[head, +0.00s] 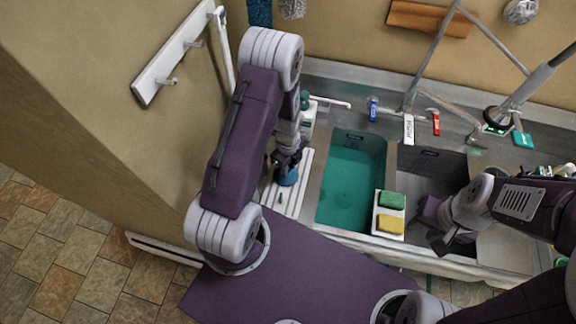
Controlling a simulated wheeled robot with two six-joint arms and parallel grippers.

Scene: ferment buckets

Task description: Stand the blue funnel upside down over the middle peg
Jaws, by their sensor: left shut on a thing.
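The blue funnel (287,178) is low at the end of my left arm, over a white ridged board left of the sink. My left gripper (287,163) is shut on the funnel, just above it, and partly covers it. Which way the funnel points is too small to tell. A small green upright piece (281,198) shows on the board (297,200) in front of the funnel; it may be a peg. Other pegs there are hidden or unclear. My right gripper (438,228) is over the right basin; its jaw opening is unclear.
The left basin (350,180) holds teal liquid. A white caddy (388,238) with a green sponge (391,200) and a yellow sponge (390,223) sits between the basins. A bottle (307,117) and a faucet stand behind. A white peg rail (172,52) is on the left wall.

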